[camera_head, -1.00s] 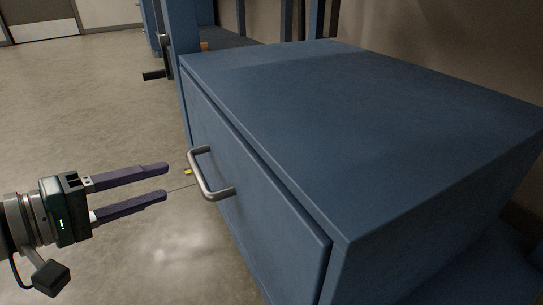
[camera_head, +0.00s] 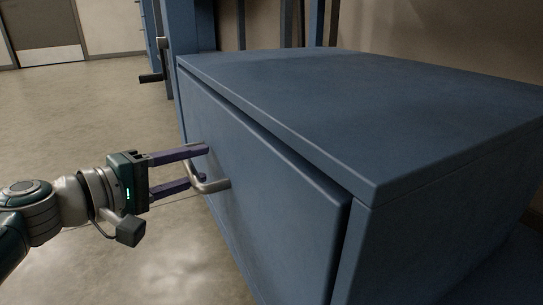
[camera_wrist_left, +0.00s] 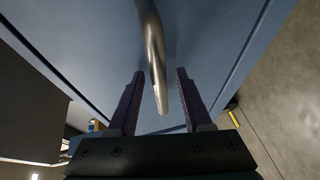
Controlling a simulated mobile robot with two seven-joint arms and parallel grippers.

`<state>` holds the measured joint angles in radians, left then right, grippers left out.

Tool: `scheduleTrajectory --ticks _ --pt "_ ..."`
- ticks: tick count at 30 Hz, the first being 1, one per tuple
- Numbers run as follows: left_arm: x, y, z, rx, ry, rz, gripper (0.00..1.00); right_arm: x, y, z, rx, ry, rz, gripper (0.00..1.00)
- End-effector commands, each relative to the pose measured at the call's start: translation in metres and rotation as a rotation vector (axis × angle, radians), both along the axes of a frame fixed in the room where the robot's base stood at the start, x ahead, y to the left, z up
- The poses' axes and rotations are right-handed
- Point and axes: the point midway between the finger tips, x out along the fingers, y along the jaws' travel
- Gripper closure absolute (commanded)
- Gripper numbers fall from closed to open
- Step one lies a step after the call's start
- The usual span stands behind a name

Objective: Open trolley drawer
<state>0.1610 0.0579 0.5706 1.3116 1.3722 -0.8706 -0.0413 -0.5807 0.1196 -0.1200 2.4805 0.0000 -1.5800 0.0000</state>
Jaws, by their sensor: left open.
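The blue trolley drawer (camera_head: 262,190) is a front panel below the trolley top, and it looks shut. Its silver bar handle (camera_head: 212,186) sticks out from the panel. My left gripper (camera_head: 205,164) is open at the handle, with its purple fingers pointing at the drawer front. In the left wrist view the handle (camera_wrist_left: 155,55) runs between the two open fingers (camera_wrist_left: 158,80), with a gap on either side. In the head view the upper finger hides part of the handle. My right gripper is in neither view.
The trolley's flat blue top (camera_head: 400,110) is bare. Blue uprights (camera_head: 185,25) stand behind it, with a dark lever (camera_head: 151,78) at their left. The concrete floor (camera_head: 80,110) left of the drawer is clear. A grey door (camera_head: 42,30) is far back.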

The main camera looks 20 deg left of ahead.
Motion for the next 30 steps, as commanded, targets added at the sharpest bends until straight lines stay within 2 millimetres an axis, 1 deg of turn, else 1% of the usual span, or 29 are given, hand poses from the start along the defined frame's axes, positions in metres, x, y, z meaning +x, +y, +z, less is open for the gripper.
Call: scheduleTrajectory --ticks 6,19,30 --pt "0.0002 -0.0003 0.0002 0.000 0.001 0.000 0.52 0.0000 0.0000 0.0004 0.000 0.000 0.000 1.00" --pt "-0.0002 -0.0002 0.0000 0.000 0.001 -0.001 1.00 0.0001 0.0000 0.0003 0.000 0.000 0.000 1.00" --pt "-0.0003 -0.0001 -0.0002 0.000 0.001 -0.001 1.00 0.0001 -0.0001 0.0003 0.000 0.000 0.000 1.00"
